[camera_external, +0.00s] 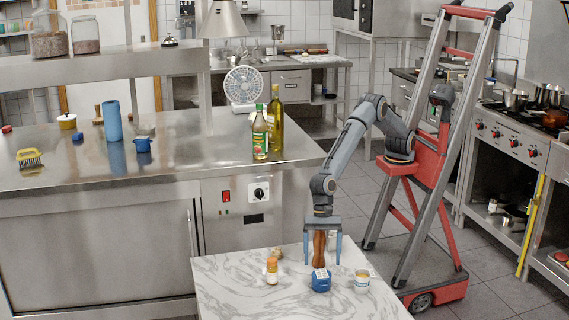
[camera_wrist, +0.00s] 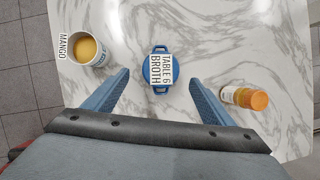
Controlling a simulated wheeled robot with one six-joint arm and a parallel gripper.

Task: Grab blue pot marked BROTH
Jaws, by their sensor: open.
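The blue pot (camera_external: 321,284) stands on the marble-topped table. In the wrist view the blue pot (camera_wrist: 149,72) has two side handles and a white label reading "TABLE 6 BROTH" across its top. My gripper (camera_external: 323,263) points down above the pot, its two blue fingers apart. In the wrist view my gripper (camera_wrist: 160,77) has its fingers to the left and right of the pot, not touching it. A brown wooden, mill-like thing (camera_external: 318,250) shows between the fingers in the external view; its exact depth is unclear.
A cup labelled MANGO (camera_wrist: 88,50) stands beside the pot; the external view shows this cup (camera_external: 361,284) to the right. Another blue pot (camera_external: 142,145) stands on the steel counter (camera_external: 60,190).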

